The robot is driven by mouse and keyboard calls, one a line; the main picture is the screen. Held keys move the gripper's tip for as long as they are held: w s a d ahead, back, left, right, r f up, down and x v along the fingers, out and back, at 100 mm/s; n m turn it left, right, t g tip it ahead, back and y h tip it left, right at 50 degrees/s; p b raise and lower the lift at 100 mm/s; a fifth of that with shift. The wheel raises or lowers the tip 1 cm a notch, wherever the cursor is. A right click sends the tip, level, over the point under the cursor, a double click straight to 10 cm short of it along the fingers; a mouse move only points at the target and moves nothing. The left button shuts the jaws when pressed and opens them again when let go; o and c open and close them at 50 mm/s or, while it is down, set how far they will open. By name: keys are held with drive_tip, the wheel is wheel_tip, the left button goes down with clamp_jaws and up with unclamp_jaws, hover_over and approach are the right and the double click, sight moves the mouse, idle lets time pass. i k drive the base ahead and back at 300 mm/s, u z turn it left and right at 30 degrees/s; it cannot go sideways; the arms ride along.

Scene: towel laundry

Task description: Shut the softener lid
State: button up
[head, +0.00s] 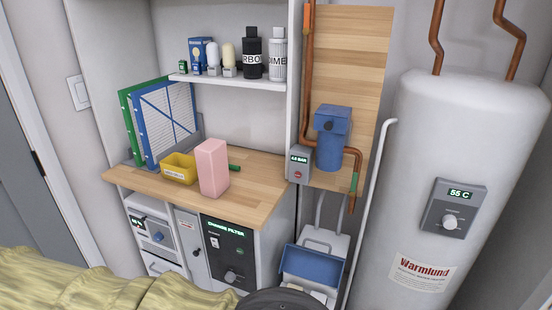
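The likely softener is a low white and blue unit (312,262) on the floor, between the wooden counter and the large white tank. A pale panel with a grey handle stands raised at its back, and a blue open-looking part sits in front. I cannot tell for sure which part is the lid, but the unit looks open. Its lower front is partly hidden by a dark round shape at the bottom edge, probably part of me. My gripper is not in view.
A wooden counter (262,197) holds a pink block (212,167), a yellow bin (178,168) and framed filters (170,120). A blue filter housing (330,140) with copper pipes hangs above the unit. A white tank (415,170) stands right. Yellow cloth (110,291) fills the lower left.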

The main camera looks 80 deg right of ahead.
sight(317, 267)
drive_tip(key=z, duration=3.7)
drive_tip(key=k, duration=1.5)
drive_tip(key=u, duration=0.65)
drive_tip(key=i, duration=1.35)
drive_tip(key=u, duration=0.05)
